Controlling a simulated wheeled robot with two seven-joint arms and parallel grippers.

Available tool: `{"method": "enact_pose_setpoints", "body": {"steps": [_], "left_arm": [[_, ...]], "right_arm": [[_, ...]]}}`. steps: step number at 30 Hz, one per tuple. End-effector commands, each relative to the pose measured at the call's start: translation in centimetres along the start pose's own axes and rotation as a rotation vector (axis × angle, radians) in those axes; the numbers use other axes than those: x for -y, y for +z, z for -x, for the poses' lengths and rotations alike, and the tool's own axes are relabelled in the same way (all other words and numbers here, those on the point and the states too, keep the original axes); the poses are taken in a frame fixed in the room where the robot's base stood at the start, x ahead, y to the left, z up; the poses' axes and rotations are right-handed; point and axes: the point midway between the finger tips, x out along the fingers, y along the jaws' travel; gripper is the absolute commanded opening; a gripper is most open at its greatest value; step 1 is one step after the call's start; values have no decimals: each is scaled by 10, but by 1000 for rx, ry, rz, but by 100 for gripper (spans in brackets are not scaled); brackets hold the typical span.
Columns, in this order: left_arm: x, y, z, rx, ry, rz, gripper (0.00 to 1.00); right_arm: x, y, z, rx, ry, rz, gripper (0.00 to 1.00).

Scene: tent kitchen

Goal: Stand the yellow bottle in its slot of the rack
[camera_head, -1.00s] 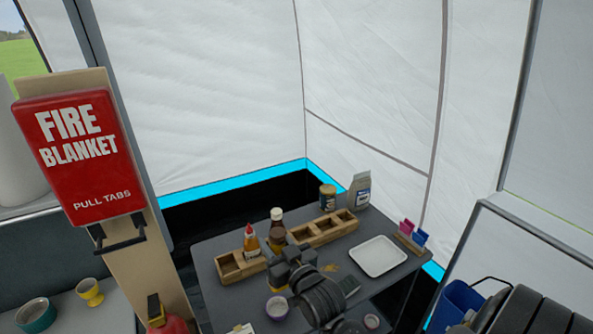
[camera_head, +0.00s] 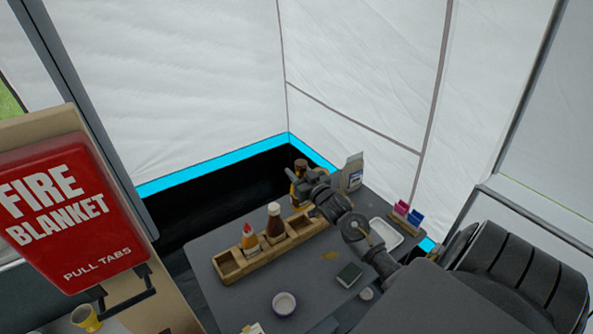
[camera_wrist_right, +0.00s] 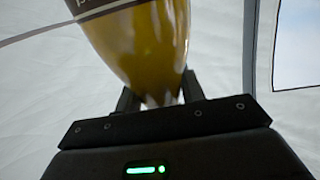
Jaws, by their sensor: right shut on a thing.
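My right gripper (camera_head: 312,187) is shut on the yellow bottle (camera_head: 298,188), at the far end of the wooden rack (camera_head: 250,260). In the right wrist view the bottle (camera_wrist_right: 145,45) is an amber-yellow body with a dark label, between the fingers (camera_wrist_right: 158,95). The gripper hides part of the bottle and the rack's far end, so I cannot tell whether the bottle's base is in a slot. A red-capped bottle (camera_head: 249,240) and a brown white-capped bottle (camera_head: 274,224) stand in the rack. The near-end slot (camera_head: 229,264) is empty. My left gripper is not in view.
The grey table (camera_head: 210,244) also carries a pouch (camera_head: 352,173), a white tray (camera_head: 386,234), a holder with pink and blue items (camera_head: 403,212), a dark box (camera_head: 349,275) and a purple-rimmed bowl (camera_head: 284,304). Tent walls stand behind. A fire blanket box (camera_head: 65,215) is at left.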

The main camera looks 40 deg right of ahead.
Motion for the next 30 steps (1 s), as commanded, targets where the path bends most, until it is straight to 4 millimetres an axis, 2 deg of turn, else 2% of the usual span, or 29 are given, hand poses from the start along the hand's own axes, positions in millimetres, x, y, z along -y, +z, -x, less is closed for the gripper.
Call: {"method": "enact_pose_setpoints", "body": {"steps": [8,22,30], "left_arm": [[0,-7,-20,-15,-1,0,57],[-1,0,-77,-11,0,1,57],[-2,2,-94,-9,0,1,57]], "right_arm": [[1,19,0,-3,0,0,0],[0,76,0,-3,0,1,0],[0,105,0,-3,1,0,0]]}}
